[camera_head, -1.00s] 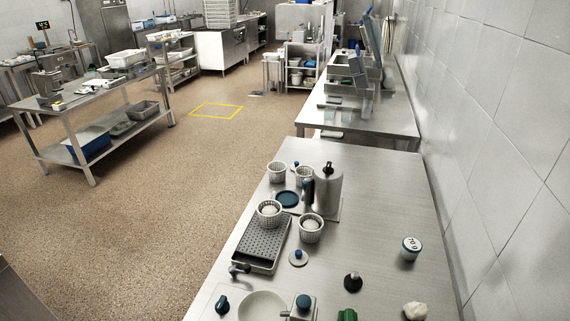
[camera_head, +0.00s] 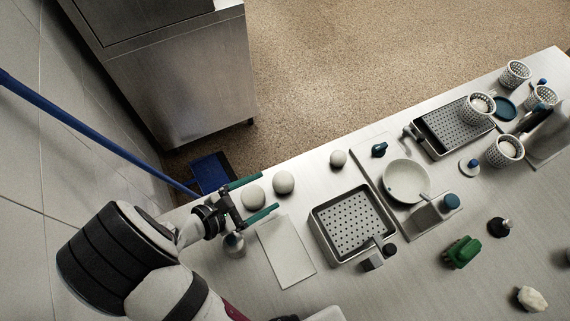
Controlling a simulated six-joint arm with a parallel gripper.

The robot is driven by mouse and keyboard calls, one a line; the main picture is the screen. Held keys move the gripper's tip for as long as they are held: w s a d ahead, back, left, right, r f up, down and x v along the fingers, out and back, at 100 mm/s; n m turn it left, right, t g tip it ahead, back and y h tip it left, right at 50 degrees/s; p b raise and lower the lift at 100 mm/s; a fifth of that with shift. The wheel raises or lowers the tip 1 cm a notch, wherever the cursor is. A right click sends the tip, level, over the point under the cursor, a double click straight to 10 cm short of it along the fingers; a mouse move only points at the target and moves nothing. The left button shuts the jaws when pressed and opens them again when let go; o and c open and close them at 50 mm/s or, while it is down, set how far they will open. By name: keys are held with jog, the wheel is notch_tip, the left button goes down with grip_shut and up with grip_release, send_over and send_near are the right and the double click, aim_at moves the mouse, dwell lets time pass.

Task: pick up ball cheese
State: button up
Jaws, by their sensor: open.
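Two pale round balls, which look like ball cheeses, lie at the left end of the steel table: one nearer (camera_head: 253,195) and one farther right (camera_head: 284,182). A smaller-looking pale ball (camera_head: 338,158) lies further right near the table's far edge. My gripper (camera_head: 270,190) has long green fingers and is spread open. In the picture, the nearer ball shows between the fingers, and the second ball is just past the tips. I cannot tell the gripper's height above the table or whether it touches a ball. White round contents also show in perforated baskets (camera_head: 506,151) (camera_head: 478,107).
A white board (camera_head: 286,250) lies beside the gripper. A perforated tray (camera_head: 318,215), a white bowl (camera_head: 405,180) and a second tray (camera_head: 421,140) stand to the right. A green object (camera_head: 461,251) sits in front. A blue-handled dustpan (camera_head: 212,172) stands beyond the table's left end.

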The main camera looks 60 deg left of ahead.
aim_at(277, 185)
jog(key=x, duration=0.6)
jog(key=c, duration=1.2)
jog(key=shift+r, duration=0.1)
